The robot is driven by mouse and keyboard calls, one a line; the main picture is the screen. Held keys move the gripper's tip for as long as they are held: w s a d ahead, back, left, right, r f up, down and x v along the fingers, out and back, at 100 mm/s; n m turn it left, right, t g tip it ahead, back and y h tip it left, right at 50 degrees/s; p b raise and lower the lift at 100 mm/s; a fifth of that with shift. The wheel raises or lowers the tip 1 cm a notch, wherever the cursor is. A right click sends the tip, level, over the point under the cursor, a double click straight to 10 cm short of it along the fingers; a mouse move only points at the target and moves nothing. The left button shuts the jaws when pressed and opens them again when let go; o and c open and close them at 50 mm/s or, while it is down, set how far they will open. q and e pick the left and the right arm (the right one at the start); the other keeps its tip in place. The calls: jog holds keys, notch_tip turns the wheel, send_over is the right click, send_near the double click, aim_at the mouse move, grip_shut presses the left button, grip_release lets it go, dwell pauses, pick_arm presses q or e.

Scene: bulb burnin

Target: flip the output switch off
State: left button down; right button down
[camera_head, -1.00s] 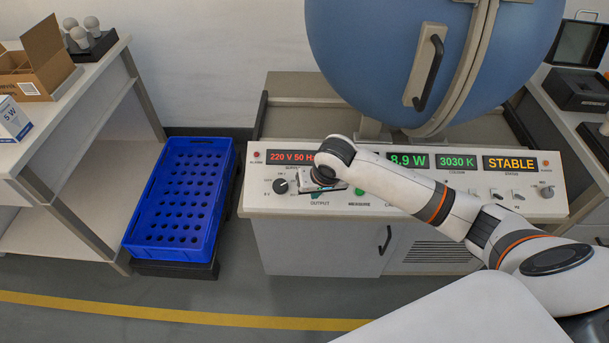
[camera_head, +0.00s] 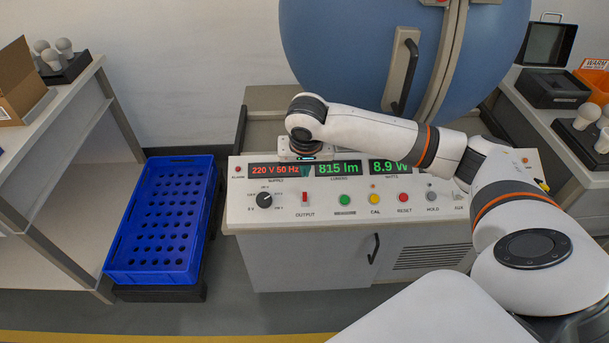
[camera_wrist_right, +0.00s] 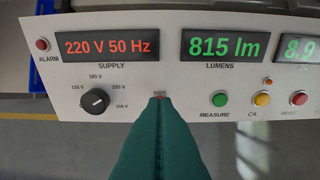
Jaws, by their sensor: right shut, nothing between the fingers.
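The output switch (camera_head: 305,198) is a small rocker with a red upper part, on the sloped panel above the word OUTPUT, right of the black supply knob (camera_head: 264,200). My right gripper (camera_head: 305,172) is above and behind the switch in the head view, apart from it in the picture. In the right wrist view its teal fingers (camera_wrist_right: 160,105) are shut with nothing between them. My left gripper is not in view.
The supply display (camera_head: 278,170) reads 220 V 50 Hz and the lumens display (camera_head: 337,169) 815 lm. Green (camera_head: 344,199), yellow (camera_head: 375,198) and red (camera_head: 404,197) buttons sit right of the switch. The blue sphere (camera_head: 350,50) stands behind; a blue crate (camera_head: 113,268) stands left.

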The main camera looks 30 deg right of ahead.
aim_at(305, 197)
jog(key=b+x, duration=0.1)
jog(key=x, duration=0.8)
